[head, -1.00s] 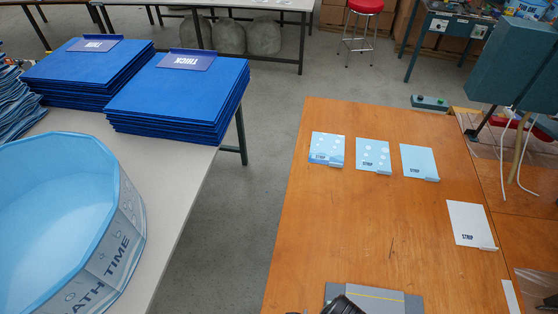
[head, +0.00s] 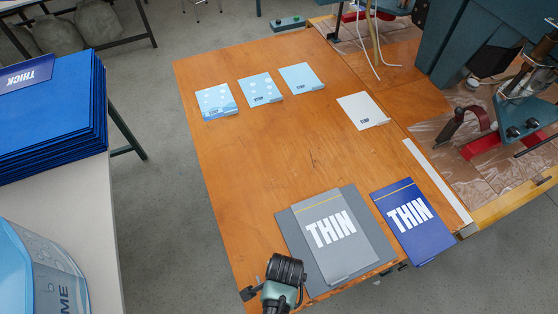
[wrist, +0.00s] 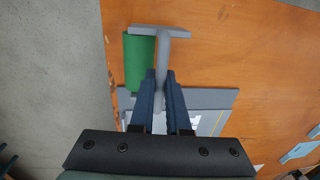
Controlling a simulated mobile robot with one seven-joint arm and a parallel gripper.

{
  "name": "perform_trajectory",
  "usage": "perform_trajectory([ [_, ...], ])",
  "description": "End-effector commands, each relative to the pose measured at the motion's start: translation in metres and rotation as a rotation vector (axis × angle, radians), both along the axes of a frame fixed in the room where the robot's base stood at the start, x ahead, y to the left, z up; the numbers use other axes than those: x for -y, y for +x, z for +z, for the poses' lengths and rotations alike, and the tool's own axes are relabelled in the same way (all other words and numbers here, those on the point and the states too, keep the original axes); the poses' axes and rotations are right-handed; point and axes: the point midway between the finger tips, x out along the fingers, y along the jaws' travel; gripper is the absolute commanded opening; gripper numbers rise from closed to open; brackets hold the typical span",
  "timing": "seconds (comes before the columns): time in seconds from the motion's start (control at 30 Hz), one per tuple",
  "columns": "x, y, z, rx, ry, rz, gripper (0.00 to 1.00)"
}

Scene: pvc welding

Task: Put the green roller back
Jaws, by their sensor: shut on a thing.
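In the wrist view, my gripper (wrist: 160,76) has its two blue fingers shut on the grey handle of the green roller (wrist: 138,62). The green cylinder sits to the left of the fingers, with a grey bar across its top end. It is seen against the wooden table (wrist: 235,45) near its edge; whether it touches the table I cannot tell. In the head view only a dark part of my arm shows at the bottom, and the roller and fingers are hidden.
On the table are a grey THIN sheet (head: 340,232) on a darker grey one, a blue THIN sheet (head: 413,218) and several STRIP cards (head: 261,89). A welding machine (head: 530,90) stands at the right. The table's middle (head: 300,150) is bare. A stack of blue sheets (head: 50,120) lies left.

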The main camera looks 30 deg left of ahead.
Motion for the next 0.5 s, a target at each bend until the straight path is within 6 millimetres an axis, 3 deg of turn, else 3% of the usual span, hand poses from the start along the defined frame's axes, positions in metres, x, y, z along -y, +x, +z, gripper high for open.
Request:
perform_trajectory([
  [0.2, 0.000, 0.001, -0.022, 0.000, 0.000, 0.000, 0.00],
  [0.5, 0.000, 0.001, -0.024, 0.001, 0.000, 0.000, 0.00],
])
